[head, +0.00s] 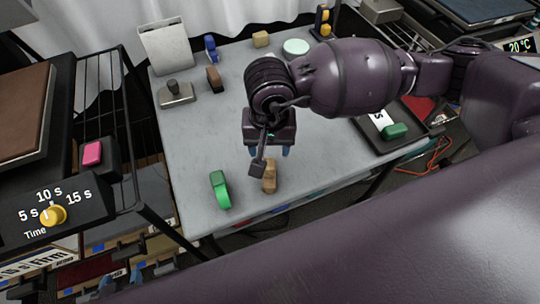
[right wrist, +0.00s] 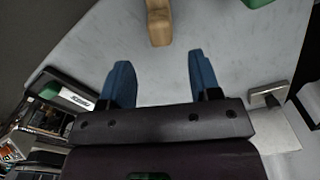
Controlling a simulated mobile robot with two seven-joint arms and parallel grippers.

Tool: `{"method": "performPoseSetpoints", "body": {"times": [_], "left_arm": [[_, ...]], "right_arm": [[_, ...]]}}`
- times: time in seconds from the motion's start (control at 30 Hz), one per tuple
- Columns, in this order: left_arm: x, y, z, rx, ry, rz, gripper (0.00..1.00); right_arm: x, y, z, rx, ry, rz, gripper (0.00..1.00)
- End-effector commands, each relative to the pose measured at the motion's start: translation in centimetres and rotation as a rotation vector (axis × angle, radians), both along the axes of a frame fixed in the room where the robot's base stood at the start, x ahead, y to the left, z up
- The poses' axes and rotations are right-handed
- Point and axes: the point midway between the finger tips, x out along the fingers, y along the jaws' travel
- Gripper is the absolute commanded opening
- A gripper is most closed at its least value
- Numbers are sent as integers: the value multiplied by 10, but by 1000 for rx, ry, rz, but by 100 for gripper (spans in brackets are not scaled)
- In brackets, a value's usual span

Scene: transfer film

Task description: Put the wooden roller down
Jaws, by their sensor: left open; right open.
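The wooden roller (head: 270,177), a small tan wooden piece, rests on the grey table (head: 185,150) near its front edge. It also shows at the top of the right wrist view (right wrist: 159,22), partly cut off by the frame edge. My right gripper (head: 269,152) is open and empty, with its blue fingers spread. In the right wrist view the fingertips (right wrist: 160,70) stand apart from the roller, which lies beyond the gap between them. My left gripper is not in view.
A green dispenser-like piece (head: 220,190) stands just left of the roller. A grey base with a knob (head: 177,94), a brown block (head: 214,79) and a tan block (head: 261,39) sit farther back. A black tray with a green piece (head: 395,131) is at right. The table's left-middle is clear.

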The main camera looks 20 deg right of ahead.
Motion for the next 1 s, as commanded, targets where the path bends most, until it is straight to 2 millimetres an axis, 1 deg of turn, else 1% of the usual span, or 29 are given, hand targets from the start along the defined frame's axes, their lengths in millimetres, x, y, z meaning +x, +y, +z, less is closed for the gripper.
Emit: {"method": "performPoseSetpoints", "body": {"times": [0.03,0.1,0.3,0.83,0.93,1.0], "left_arm": [[-2,1,-1,1,4,1,57],[-5,1,-3,1,12,3,57],[-6,2,-5,4,18,2,57],[1,2,1,7,1,-4,57],[1,2,1,6,0,-5,57],[1,2,1,6,0,-5,57]], "right_arm": [[1,0,8,0,-3,1,57],[0,0,14,1,-1,2,57],[0,0,23,0,1,1,57],[-1,0,23,2,2,0,57],[-7,8,21,44,26,-12,57],[-18,21,19,121,72,-35,57]]}}
